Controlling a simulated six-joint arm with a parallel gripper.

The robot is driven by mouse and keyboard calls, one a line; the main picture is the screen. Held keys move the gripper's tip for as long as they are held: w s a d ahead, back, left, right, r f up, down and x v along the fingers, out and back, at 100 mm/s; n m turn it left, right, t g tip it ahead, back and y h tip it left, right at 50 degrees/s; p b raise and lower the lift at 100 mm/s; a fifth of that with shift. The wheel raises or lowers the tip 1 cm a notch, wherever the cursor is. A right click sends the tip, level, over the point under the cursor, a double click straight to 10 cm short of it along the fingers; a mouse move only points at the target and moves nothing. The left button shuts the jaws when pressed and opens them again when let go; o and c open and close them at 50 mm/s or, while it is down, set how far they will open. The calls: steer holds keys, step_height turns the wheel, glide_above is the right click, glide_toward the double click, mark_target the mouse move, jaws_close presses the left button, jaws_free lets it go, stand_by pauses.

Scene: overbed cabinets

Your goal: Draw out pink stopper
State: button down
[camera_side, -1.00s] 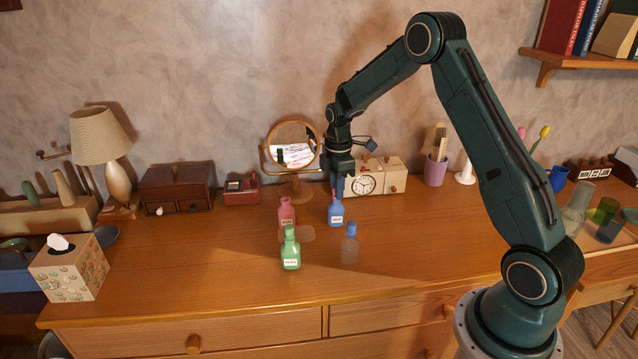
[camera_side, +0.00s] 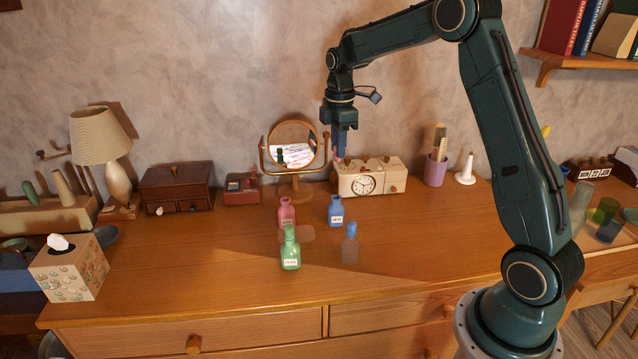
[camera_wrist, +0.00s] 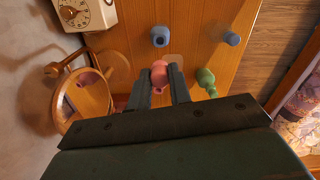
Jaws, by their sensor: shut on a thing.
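My gripper (camera_side: 340,154) is raised, fingers pointing down, in front of the clock. It is shut on the pink stopper (camera_side: 338,161), only a bit of which shows below the fingers. In the wrist view the pink stopper (camera_wrist: 160,73) sits between the fingertips. The blue bottle (camera_side: 336,211) stands upright below, clear of the gripper; its mouth looks open in the wrist view (camera_wrist: 160,36). The pink bottle (camera_side: 287,213) stands to its left. The green bottle (camera_side: 290,251) and the greyish bottle with a blue top (camera_side: 350,248) stand in front.
A cream clock box (camera_side: 364,183) and a round mirror (camera_side: 292,150) stand behind the bottles. A purple cup (camera_side: 436,171) holds a comb and brush at right. A tissue box (camera_side: 68,268) is at left. The front right of the wooden top (camera_side: 430,240) is clear.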

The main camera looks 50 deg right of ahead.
step_height(320, 180, up, 8)
steer(key=shift+f, duration=0.15)
steer(key=shift+w+f, duration=0.1)
stand_by(0.6)
